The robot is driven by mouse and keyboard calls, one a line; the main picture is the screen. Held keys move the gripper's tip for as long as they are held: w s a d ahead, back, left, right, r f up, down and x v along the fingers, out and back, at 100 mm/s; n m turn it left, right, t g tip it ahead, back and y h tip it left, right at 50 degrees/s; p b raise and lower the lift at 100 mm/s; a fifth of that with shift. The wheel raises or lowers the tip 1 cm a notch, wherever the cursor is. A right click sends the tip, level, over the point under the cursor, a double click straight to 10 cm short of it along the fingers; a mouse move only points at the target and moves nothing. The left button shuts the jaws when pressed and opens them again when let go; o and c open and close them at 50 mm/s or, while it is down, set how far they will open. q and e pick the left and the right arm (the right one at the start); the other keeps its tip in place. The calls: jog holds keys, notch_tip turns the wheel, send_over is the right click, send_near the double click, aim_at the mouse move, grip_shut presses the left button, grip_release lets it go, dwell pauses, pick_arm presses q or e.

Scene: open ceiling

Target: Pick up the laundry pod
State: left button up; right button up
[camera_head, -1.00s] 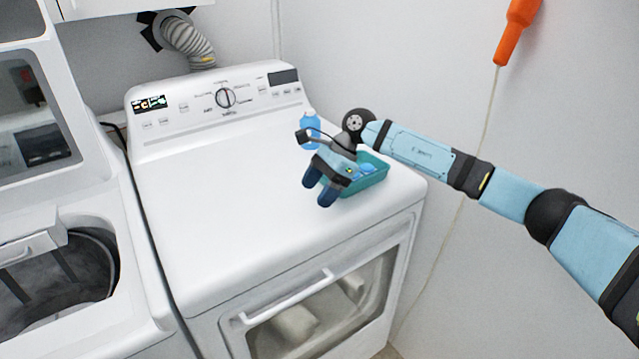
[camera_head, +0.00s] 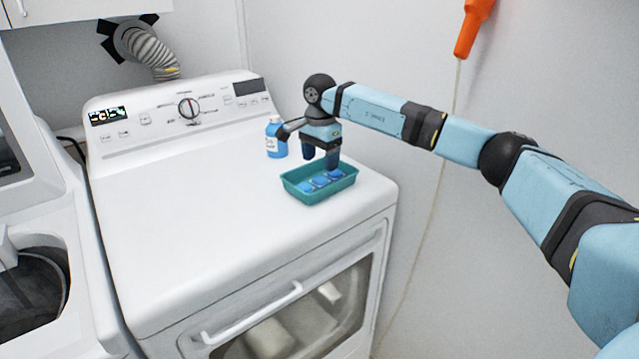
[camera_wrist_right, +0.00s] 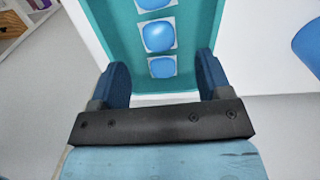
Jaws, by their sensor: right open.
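Several blue laundry pods lie in a row in a teal tray (camera_head: 318,195) on top of the white dryer. The middle pod (camera_head: 320,181) shows in the head view, and a pod also shows in the right wrist view (camera_wrist_right: 158,37). My right gripper (camera_head: 321,163) points down just above the tray's back part, its fingers apart and empty. In the right wrist view the gripper (camera_wrist_right: 162,80) has its two blue fingers spread, with the pod row lined up between them and beyond the tips. My left gripper is not in view.
A blue bottle (camera_head: 276,138) stands behind the tray, left of my right gripper. The dryer top (camera_head: 190,220) is clear to the left and front of the tray. A white wall is close behind and right. The washer (camera_head: 40,240) stands at left.

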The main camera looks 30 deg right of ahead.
aim_at(320, 177)
notch_tip(320, 177, down, 6)
jog(key=shift+r, duration=0.15)
jog(key=shift+s, duration=0.1)
jog(key=c, duration=1)
